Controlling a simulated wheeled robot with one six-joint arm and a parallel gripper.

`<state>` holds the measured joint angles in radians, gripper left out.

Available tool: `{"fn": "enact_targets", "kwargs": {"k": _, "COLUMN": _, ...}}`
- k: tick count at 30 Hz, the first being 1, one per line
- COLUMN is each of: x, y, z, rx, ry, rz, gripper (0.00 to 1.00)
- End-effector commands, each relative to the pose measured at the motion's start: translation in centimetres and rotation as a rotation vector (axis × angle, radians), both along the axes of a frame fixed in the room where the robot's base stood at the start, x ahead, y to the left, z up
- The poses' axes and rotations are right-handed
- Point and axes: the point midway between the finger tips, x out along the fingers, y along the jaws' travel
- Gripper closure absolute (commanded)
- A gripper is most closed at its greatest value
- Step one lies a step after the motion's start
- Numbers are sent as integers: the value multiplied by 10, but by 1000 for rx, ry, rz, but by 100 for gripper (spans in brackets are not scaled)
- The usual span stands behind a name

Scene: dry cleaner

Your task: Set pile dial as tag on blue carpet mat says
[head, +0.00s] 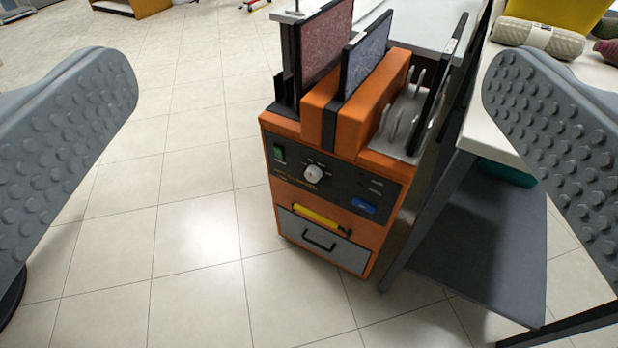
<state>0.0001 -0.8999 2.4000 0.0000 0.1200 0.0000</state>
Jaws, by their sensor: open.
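An orange carpet-cleaning machine (285,215) stands on the floor at the middle right. Its dark front panel carries a white round dial (312,174), a green switch (279,153) and a blue button (363,206). The dial's marks are too small to read. A blue carpet mat (366,55) and a red carpet mat (325,42) stand upright in dark frames on top of the machine. No readable tag shows on the blue mat. My gripper (310,130) is open, with its two grey studded fingers at the left and right edges, apart from the machine and empty.
A table with a dark lower shelf (485,225) stands close at the machine's right. A rolled beige carpet (538,38) lies on its white top. A grey rack (408,120) sits on the machine's right side. Tiled floor (160,230) is clear at left and in front.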

Motion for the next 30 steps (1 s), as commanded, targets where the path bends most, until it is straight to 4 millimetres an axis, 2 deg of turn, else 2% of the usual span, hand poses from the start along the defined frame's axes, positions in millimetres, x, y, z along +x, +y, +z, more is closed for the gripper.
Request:
{"fn": "enact_targets", "kwargs": {"k": 3, "x": 0, "y": 0, "z": 0, "rx": 0, "ry": 0, "rz": 0, "gripper": 0}}
{"fn": "enact_targets", "kwargs": {"k": 4, "x": 0, "y": 0, "z": 0, "rx": 0, "ry": 0, "rz": 0, "gripper": 4}}
{"fn": "enact_targets", "kwargs": {"k": 9, "x": 9, "y": 2, "z": -3, "rx": 7, "ry": 2, "rz": 7, "gripper": 37}}
{"fn": "enact_targets", "kwargs": {"k": 14, "x": 39, "y": 9, "z": -14, "rx": 33, "ry": 3, "rz": 25, "gripper": 38}}
{"fn": "enact_targets", "kwargs": {"k": 19, "x": 85, "y": 20, "z": -33, "rx": 75, "ry": -1, "rz": 43, "gripper": 38}}
{"fn": "enact_targets", "kwargs": {"k": 30, "x": 174, "y": 43, "z": -92, "rx": 155, "ry": -4, "rz": 34, "gripper": 38}}
